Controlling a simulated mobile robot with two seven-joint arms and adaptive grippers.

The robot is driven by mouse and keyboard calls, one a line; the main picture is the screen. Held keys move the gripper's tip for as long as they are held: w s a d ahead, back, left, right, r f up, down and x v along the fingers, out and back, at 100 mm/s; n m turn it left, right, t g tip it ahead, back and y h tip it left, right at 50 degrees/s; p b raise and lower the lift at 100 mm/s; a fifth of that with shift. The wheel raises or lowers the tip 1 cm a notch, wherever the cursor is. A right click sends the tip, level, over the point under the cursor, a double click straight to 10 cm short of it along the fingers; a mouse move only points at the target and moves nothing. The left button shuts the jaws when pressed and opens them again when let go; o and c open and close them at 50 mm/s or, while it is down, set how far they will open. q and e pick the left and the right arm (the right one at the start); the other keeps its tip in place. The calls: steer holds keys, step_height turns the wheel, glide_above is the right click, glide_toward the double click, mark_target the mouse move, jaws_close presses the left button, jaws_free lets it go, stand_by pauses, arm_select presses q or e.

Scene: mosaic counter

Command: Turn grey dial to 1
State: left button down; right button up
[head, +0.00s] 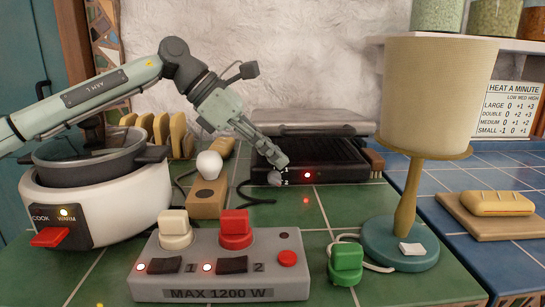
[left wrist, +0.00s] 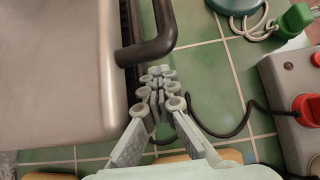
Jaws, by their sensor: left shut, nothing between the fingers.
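The grill (head: 318,155) stands at the back of the counter, with a grey lid and a dark body. A small grey dial (head: 275,178) sits on its front left, with tiny markings beside it too small to read surely. A red light glows to its right. My left gripper (head: 279,162) is shut and empty, its fingertips at or just above the dial; I cannot tell whether they touch. In the left wrist view the closed gripper (left wrist: 160,85) is beside the grill's lid (left wrist: 60,75) and dark handle (left wrist: 155,40); the dial is hidden there. My right gripper is not in view.
A grey power strip (head: 220,275) with white and red plugs lies in front. A green plug (head: 346,262) and a lamp (head: 405,240) stand to the right. A white cooker (head: 110,205) is at left. A wooden block (head: 207,200) with a bulb stands left of the dial.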

arm_select(q)
steer(key=shift+w+a+r, duration=0.1)
steer(key=shift+a+r, duration=0.05)
steer(key=shift+r, duration=0.15)
step_height(320, 180, up, 8)
steer(key=a+n+y+p, duration=0.3)
steer(key=n+y, duration=0.3)
steer(key=n, duration=3)
steer(key=x, duration=0.9)
steer(key=shift+s+d+f, duration=0.1)
steer(key=shift+s+f, duration=0.05)
steer(key=shift+s, duration=0.1)
steer(key=shift+d+f, duration=0.1)
steer(key=shift+f, duration=0.2)
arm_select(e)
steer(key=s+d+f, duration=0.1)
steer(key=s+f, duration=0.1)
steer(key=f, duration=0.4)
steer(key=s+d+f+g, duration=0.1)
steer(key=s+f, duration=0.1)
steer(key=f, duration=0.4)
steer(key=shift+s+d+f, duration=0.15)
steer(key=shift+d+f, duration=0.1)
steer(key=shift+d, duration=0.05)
